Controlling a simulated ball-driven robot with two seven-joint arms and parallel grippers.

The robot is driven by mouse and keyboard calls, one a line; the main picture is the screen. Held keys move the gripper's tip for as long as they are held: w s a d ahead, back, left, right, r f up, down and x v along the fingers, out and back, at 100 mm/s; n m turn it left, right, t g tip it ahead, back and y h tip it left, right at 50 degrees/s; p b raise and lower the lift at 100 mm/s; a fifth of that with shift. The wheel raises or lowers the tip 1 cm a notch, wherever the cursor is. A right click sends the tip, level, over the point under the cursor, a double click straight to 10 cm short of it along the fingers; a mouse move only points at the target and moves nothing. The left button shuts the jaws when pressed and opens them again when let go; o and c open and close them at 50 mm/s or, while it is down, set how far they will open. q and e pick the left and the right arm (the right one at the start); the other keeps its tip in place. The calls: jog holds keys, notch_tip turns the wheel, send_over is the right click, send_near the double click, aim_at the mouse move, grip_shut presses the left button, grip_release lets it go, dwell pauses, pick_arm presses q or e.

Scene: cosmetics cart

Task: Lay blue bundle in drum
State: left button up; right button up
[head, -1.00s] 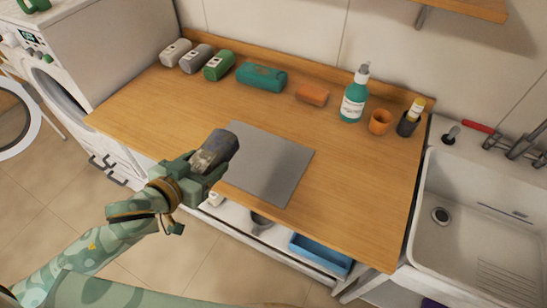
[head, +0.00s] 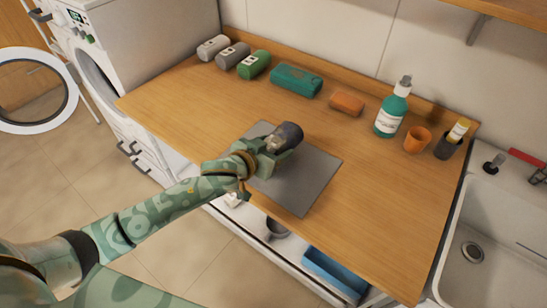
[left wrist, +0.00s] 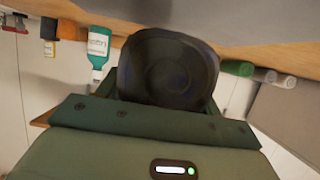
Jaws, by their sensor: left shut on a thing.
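My left gripper (head: 270,152) is shut on a dark navy rolled bundle (head: 288,136), which looks like the blue bundle. It holds it over the back part of the grey mat (head: 305,185); I cannot tell whether it touches. In the left wrist view the bundle's round, spiral end (left wrist: 168,68) fills the space between the fingers (left wrist: 165,95). The white washing machine (head: 165,40) stands at the left. Its round door (head: 72,92) is swung open to the left. The drum opening (head: 95,80) shows only side-on, its inside mostly hidden. My right gripper is out of view.
Along the back of the wooden counter (head: 190,110) lie grey and green rolls (head: 254,65), a teal bundle (head: 297,80) and an orange block (head: 347,103). A teal bottle (head: 391,115), orange cup (head: 417,140) and sink (head: 490,240) are at right. The counter's left part is clear.

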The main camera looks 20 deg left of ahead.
pick_arm(q)
notch_tip(320, 180, down, 3)
jog(key=shift+w+d+r+b, duration=0.1)
jog(key=shift+w+b, duration=0.05)
jog(key=shift+b, duration=0.5)
jog(key=shift+f, duration=0.25)
jog(key=shift+f, duration=0.15)
jog(key=o, duration=1.1)
